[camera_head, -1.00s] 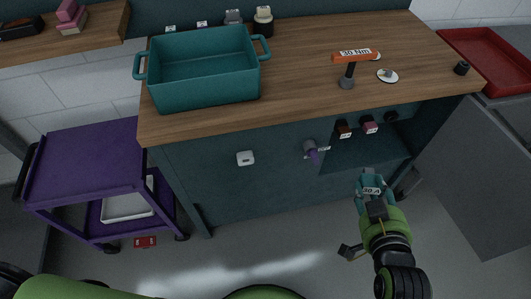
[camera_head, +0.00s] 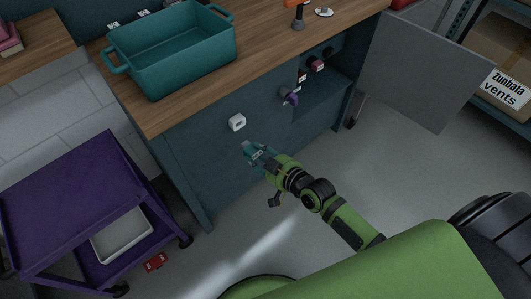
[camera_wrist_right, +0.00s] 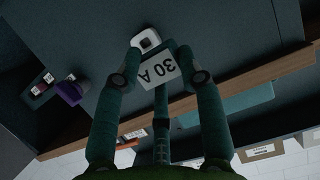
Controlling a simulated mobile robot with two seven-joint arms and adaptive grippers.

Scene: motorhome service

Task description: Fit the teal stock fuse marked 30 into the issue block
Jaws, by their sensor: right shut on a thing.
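My right gripper (camera_head: 258,155) is shut on the teal fuse (camera_head: 249,150), which carries a white label. In the right wrist view the label (camera_wrist_right: 158,70) reads "30 A", upside down, between my fingertips. A small white block (camera_head: 237,122) with a dark opening is on the cabinet's front face, probably the issue block. The fuse is just below it in the head view, apparently apart from it. In the right wrist view the white block (camera_wrist_right: 146,38) shows just beyond the label; the exact gap cannot be told. My left gripper is not in view.
A purple handle (camera_head: 289,97) sticks out of the cabinet front to the right, near dark red fuses (camera_head: 318,65). A teal bin (camera_head: 170,60) stands on the wooden worktop. A purple cart (camera_head: 75,200) stands at left, a grey panel (camera_head: 425,70) at right.

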